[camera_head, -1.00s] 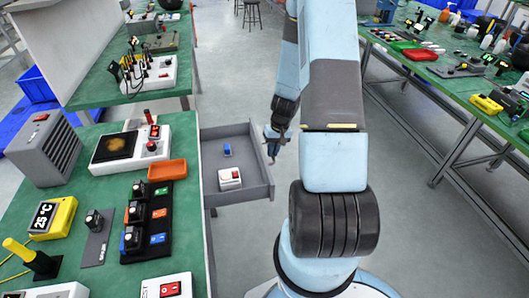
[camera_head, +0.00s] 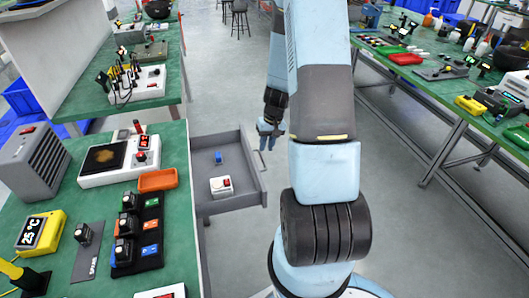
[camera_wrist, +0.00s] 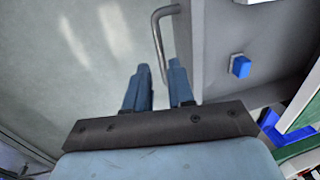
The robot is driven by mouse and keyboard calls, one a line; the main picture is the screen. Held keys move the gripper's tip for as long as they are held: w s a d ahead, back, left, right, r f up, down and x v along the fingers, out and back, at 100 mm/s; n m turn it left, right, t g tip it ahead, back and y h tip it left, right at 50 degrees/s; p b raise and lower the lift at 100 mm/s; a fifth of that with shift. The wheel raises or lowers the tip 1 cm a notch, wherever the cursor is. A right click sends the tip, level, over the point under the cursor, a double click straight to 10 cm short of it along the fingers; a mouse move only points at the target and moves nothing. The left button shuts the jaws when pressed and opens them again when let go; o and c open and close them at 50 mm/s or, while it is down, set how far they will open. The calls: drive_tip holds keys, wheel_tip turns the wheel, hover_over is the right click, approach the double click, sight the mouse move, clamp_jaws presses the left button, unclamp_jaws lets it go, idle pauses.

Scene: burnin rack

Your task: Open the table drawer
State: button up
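The table drawer (camera_head: 232,203) is grey and stands pulled out from the right side of the green-topped table (camera_head: 178,222). Its inside is visible from above. A bent metal bar handle (camera_wrist: 160,45) is on its front panel and shows clearly in the wrist view. My gripper (camera_head: 268,148) is just outside the drawer front, beside the handle. In the wrist view, the two blue fingers of my gripper (camera_wrist: 158,68) are apart, with nothing clearly held between them. The handle's near end lies close to the right finger; whether they touch I cannot tell.
A blue block (camera_head: 218,158) and a white device with a red switch (camera_head: 221,186) lie in the drawer. An orange tray (camera_head: 158,180) and several instruments stand on the table. A second bench (camera_head: 440,90) is at the right.

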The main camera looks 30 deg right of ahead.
wheel_tip(320, 180, up, 8)
drive_tip(key=d, duration=0.1)
drive_tip(key=shift+d+f, duration=0.15)
drive_tip(key=shift+d, duration=0.05)
idle(0.5)
drive_tip(key=s+a+r+t, duration=0.1)
drive_tip(key=s+a+r, duration=0.15)
drive_tip(key=r, duration=0.45)
drive_tip(key=s+a+r+n+h, duration=0.1)
drive_tip(key=a+r, duration=0.3)
drive_tip(key=r, duration=0.2)
drive_tip(key=s+a+r+t, duration=0.1)
drive_tip(key=s+a+r, duration=0.15)
drive_tip(key=r, duration=0.45)
drive_tip(key=s+a+r+t, duration=0.1)
drive_tip(key=s+a+r, duration=0.2)
drive_tip(key=s+r, duration=0.2)
drive_tip(key=s+a+r+n+t+h, duration=0.1)
drive_tip(key=s+a+r+t, duration=0.1)
drive_tip(key=s+r, duration=0.4)
drive_tip(key=s+a, duration=0.1)
drive_tip(key=s, duration=0.3)
drive_tip(key=shift+s+a, duration=0.25)
drive_tip(key=shift+a, duration=0.05)
drive_tip(key=shift+a+r, duration=0.1)
